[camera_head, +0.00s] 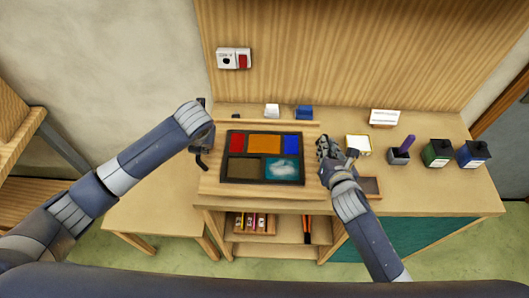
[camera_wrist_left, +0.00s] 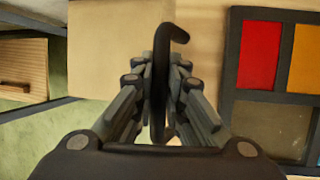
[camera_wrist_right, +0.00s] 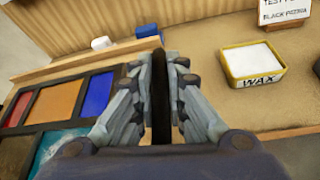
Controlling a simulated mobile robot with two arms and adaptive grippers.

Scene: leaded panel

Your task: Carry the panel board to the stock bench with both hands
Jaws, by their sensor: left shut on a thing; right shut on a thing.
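The panel board (camera_head: 212,187) is a pale wooden board at the front of the workbench; I cannot tell if it is lifted or resting. On it lies a dark-framed leaded panel (camera_head: 263,157) with red, orange, blue, brown and cloudy teal panes. My left gripper (camera_head: 203,150) is at the board's left end, shut on a dark hooked handle (camera_wrist_left: 176,34). My right gripper (camera_head: 325,152) is at the right end, shut on a dark upright handle (camera_wrist_right: 160,95). The right gripper hides part of the board's right end. No bench is labelled as the stock bench.
A lower, bare pale table (camera_head: 150,215) adjoins the workbench (camera_head: 440,200) at left. Right of the board stand a wax tin (camera_head: 358,146), a small tray (camera_head: 370,187), a purple-handled tool (camera_head: 405,144), a green bottle (camera_head: 437,154) and a blue bottle (camera_head: 473,154). A wooden wall closes the back.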

